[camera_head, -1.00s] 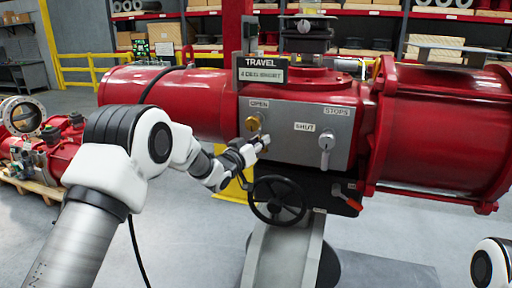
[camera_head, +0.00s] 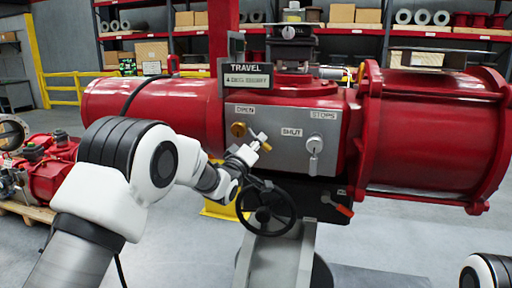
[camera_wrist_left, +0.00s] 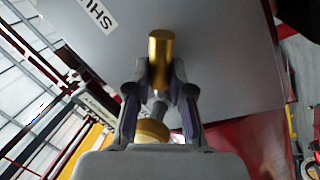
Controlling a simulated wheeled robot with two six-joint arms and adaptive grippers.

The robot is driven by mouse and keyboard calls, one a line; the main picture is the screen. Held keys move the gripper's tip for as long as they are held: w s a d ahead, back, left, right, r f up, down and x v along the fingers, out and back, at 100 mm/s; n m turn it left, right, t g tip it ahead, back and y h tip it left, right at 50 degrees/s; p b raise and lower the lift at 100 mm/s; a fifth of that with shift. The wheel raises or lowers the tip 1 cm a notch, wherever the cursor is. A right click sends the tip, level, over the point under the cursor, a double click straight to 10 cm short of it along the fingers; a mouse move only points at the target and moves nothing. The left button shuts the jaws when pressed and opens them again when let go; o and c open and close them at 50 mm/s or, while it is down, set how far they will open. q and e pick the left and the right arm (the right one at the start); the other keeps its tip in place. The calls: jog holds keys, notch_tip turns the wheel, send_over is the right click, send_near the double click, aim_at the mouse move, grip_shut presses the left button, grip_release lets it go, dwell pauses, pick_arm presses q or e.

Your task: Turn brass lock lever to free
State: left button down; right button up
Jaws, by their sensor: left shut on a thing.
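The brass lock lever is on the grey panel (camera_head: 347,152) of the red actuator. Its round brass hub (camera_head: 238,129) shows below the OPEN label. In the left wrist view, its brass end (camera_wrist_left: 161,58) stands up between the fingers, with a grey rod and the brass hub (camera_wrist_left: 152,131) below it. My left gripper (camera_head: 260,143) is shut on the lever, to the right of and slightly below the hub. The fingers also show in the left wrist view (camera_wrist_left: 160,92), one on each side of the lever. My right gripper is out of view.
A silver lever (camera_head: 314,147) hangs below the STOPS label, right of my gripper. A black handwheel (camera_head: 267,207) sits close below my left wrist. A TRAVEL sign (camera_head: 246,75) stands above the panel. A red-handled lever (camera_head: 337,204) sticks out beneath it.

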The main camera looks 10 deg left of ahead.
pick_arm(q)
jog(key=shift+r, duration=0.1)
jog(key=c, duration=1)
grip_release()
jog(key=v, duration=1.2)
jog(key=shift+a, duration=0.1)
